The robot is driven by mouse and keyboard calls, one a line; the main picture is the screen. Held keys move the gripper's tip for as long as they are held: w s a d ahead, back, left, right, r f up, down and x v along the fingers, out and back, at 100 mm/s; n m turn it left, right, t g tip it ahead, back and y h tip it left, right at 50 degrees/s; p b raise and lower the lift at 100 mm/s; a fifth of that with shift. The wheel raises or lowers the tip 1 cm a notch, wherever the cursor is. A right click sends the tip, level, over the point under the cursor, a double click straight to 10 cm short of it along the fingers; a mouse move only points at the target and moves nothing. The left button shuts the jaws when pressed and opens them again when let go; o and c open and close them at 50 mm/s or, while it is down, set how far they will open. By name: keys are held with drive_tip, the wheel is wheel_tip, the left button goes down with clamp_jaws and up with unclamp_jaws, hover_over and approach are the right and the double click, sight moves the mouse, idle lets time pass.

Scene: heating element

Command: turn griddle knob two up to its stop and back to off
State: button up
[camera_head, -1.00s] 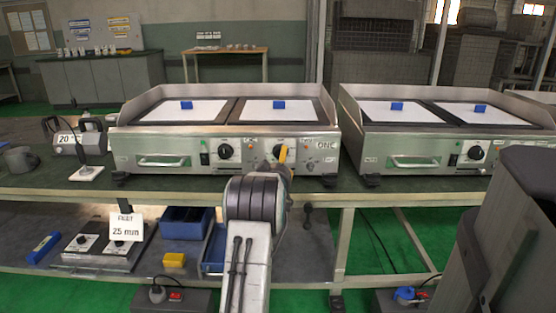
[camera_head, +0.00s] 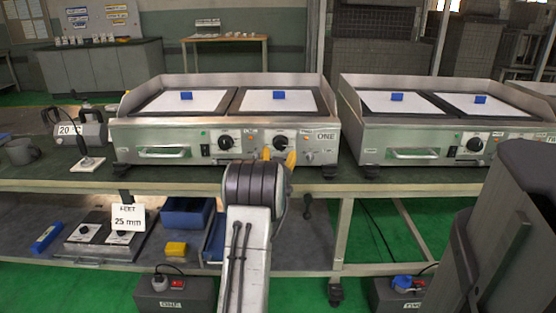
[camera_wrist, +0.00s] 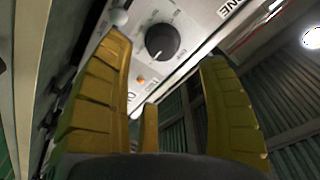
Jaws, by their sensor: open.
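The griddle marked ONE (camera_head: 130,135) stands on the bench, with a left black knob (camera_head: 225,142) and a right black knob (camera_head: 280,142) on its front. My gripper (camera_head: 279,155) is in front of the right knob, with its two yellow fingers apart and nothing held. In the wrist view the right knob (camera_wrist: 163,41) shows beyond and between the fingertips of my open gripper (camera_wrist: 165,50). The knob seems clear of both fingers, though the exact gap cannot be told. An orange lamp (camera_wrist: 141,79) shows beside it.
A second griddle (camera_head: 375,140) stands to the right, with its own black knob (camera_head: 475,145). A 20 °C labelled device (camera_head: 93,130) is at the left of the bench. The lower shelf holds blue bins (camera_head: 186,215) and a 25 mm sign (camera_head: 127,220).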

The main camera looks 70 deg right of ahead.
drive_tip(key=shift+s+a+r+m+y+p, duration=0.25)
drive_tip(key=shift+a+r+m+p, duration=0.4)
drive_tip(key=shift+p, duration=0.7)
drive_tip(key=shift+s+a+r+m+y+p, duration=0.3)
drive_tip(key=shift+a+m+p, duration=0.5)
drive_tip(key=shift+p, duration=0.55)
